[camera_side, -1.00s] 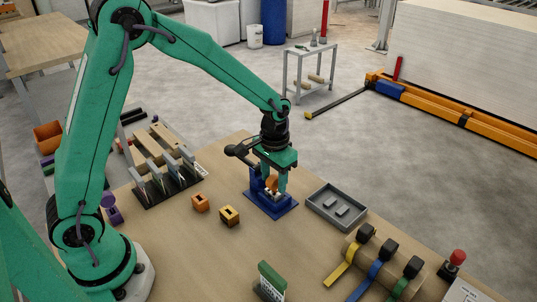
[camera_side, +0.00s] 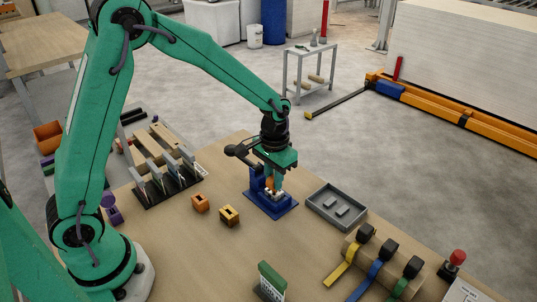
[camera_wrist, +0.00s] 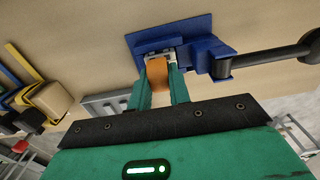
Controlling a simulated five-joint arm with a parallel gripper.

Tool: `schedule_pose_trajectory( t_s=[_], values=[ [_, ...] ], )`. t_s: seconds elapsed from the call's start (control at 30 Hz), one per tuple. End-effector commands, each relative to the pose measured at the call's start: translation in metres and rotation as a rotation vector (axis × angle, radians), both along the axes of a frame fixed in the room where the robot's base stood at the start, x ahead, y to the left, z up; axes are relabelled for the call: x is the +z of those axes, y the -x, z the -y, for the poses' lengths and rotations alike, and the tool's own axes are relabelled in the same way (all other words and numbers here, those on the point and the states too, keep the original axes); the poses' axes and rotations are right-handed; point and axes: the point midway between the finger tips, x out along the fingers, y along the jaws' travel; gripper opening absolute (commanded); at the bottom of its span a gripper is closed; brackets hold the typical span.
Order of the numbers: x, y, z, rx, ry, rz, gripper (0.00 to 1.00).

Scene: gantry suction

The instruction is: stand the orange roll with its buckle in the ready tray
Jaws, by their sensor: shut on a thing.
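The orange roll (camera_wrist: 157,72) is between the two green fingers of my gripper (camera_wrist: 160,88), which is shut on it. In the side view my gripper (camera_side: 273,188) is low over the blue fixture (camera_side: 268,207), and only a little of the roll shows. A pale metal piece, perhaps the buckle, shows by the fingertips; whether it is joined to the roll is unclear.
The fixture has a black lever (camera_wrist: 270,57) reaching to the side. A rack of cards (camera_side: 172,185) stands farther left. A strap holder with yellow, blue and green straps (camera_side: 378,270) is at front right. Table is clear in front of the fixture.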

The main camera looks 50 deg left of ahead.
Motion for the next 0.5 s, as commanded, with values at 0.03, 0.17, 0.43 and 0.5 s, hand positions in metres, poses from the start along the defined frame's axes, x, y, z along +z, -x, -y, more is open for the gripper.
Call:
schedule_pose_trajectory(
  t_s=[0.03,0.17,0.43,0.5],
  values=[
    [0.0,0.0,0.0,0.0,0.0,0.001,0.0],
    [0.002,0.0,0.0,0.0,0.0,0.001,0.0],
    [0.017,-0.001,0.0,0.0,0.0,0.003,0.0],
    [0.024,-0.001,0.0,0.0,0.0,0.004,0.0]
  ],
)
